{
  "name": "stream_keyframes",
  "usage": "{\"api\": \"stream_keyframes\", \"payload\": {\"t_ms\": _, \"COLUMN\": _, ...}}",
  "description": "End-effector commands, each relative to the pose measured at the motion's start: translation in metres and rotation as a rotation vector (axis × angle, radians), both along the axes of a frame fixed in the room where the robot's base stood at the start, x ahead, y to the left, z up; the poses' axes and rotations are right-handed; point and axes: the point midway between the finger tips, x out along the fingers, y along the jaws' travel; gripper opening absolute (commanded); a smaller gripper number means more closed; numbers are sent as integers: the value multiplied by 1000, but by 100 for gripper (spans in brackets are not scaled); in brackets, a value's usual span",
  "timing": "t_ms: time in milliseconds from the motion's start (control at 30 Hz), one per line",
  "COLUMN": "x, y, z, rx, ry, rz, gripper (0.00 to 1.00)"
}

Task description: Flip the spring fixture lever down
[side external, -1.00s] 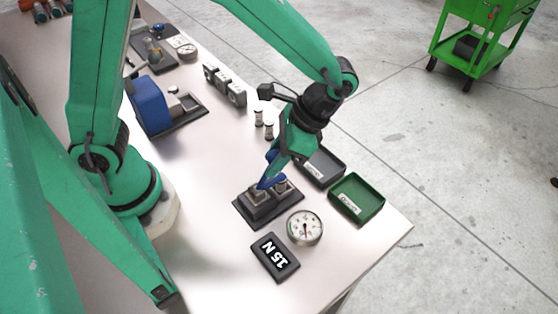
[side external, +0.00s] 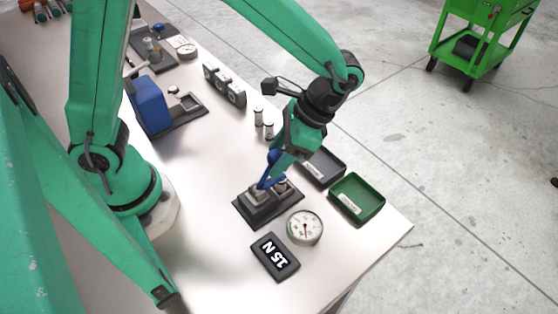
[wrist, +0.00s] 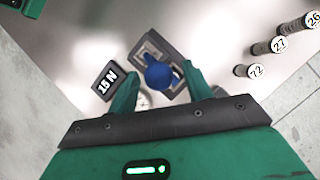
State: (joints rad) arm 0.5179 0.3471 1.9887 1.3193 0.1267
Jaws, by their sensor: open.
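The spring fixture (side external: 262,219) is a dark base with grey blocks on the table. It also shows in the wrist view (wrist: 168,44). Its blue lever (side external: 266,183) stands up at a tilt from the base. In the wrist view the lever's rounded blue end (wrist: 160,75) lies between my green fingers. My gripper (side external: 277,164) is open above the fixture, with its fingers to either side of the lever's upper part. I cannot tell whether either finger touches the lever. The fingers partly hide the lever in the side view.
A round dial gauge (side external: 305,227) and a black "15 N" plate (side external: 275,257) lie close in front of the fixture. A grey tray (side external: 322,168) and a green tray (side external: 357,199) sit to the right. Small labelled weights (side external: 264,124) stand behind.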

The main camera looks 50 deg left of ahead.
Motion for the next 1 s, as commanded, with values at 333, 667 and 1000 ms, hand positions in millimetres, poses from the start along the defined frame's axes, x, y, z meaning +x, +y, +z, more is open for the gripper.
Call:
{"api": "stream_keyframes", "payload": {"t_ms": 333, "x": 20, "y": -11, "z": 38, "rx": -3, "ry": -4, "rz": 1, "gripper": 50}}
{"api": "stream_keyframes", "payload": {"t_ms": 667, "x": 28, "y": -16, "z": 57, "rx": -1, "ry": -3, "rz": 1, "gripper": 50}}
{"api": "stream_keyframes", "payload": {"t_ms": 1000, "x": 29, "y": -15, "z": 57, "rx": -2, "ry": -3, "rz": 2, "gripper": 50}}
